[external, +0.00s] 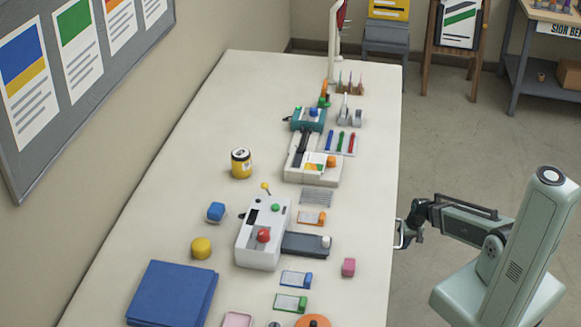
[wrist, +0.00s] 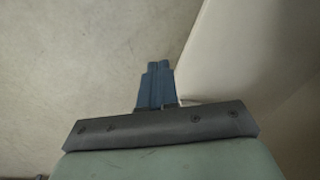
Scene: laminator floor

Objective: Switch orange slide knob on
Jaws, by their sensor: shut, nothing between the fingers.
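The orange slide knob (external: 322,218) sits at the right end of a small flat slide plate (external: 308,217) on the table, right of the white machine. My gripper (external: 398,236) is at the table's right edge in the external view, well to the right of the knob and apart from it. In the wrist view my gripper (wrist: 158,68) is shut and empty, its two blue-grey fingers together. The knob does not show in the wrist view.
A white machine (external: 252,250) with a red button and a dark tray (external: 302,244) stands beside the slide. Blue (external: 296,279) and green (external: 290,303) slides lie nearer. Table between knob and gripper is clear.

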